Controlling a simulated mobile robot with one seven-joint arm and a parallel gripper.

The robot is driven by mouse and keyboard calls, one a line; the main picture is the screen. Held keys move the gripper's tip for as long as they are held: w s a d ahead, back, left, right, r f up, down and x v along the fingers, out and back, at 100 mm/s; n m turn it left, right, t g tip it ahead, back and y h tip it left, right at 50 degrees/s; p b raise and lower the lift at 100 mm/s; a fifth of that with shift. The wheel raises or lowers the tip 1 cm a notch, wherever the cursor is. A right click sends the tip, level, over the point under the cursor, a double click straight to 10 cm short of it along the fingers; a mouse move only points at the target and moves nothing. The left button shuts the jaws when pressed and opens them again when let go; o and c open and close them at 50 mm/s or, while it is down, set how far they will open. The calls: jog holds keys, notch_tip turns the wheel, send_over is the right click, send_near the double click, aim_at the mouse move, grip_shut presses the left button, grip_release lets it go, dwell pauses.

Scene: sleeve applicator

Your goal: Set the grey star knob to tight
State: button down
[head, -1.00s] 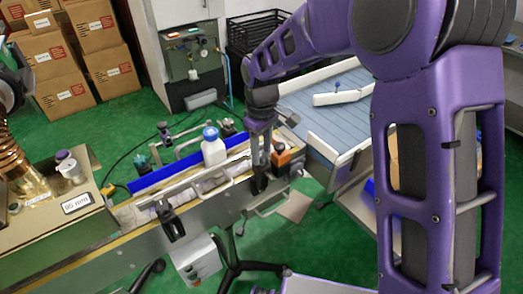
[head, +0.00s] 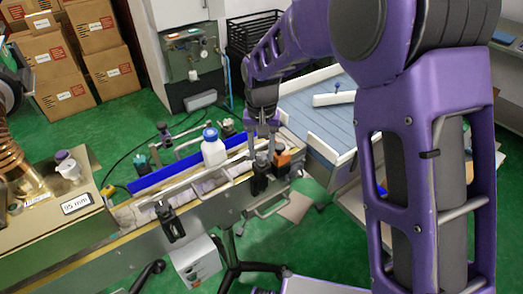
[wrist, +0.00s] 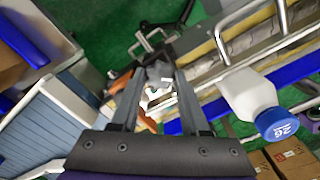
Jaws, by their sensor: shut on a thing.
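My gripper (head: 262,160) points down at the right end of the long conveyor-like rail. In the wrist view its two fingers (wrist: 158,80) are shut on a small grey piece (wrist: 158,70), which I take to be the grey star knob. The fingers hide most of it, and I cannot read its setting. In the head view the knob is hidden behind the fingers, above a black clamp block (head: 260,184).
A white bottle with a blue cap (head: 213,150) stands left of my gripper; it also shows in the wrist view (wrist: 248,98). A metal guide rail (head: 200,181) runs along the near side. A blue-slatted table (head: 315,110) lies to the right. Cardboard boxes stand far left.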

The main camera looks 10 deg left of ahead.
aim_at(262, 155)
jog(key=m, duration=0.5)
jog(key=shift+m+p, duration=0.3)
jog(key=shift+p, duration=0.05)
jog(key=shift+m+p, duration=0.4)
jog(key=shift+m, duration=1.9)
jog(key=shift+c, duration=2)
grip_release()
notch_tip(262, 155, up, 18)
jog(key=shift+f, duration=0.25)
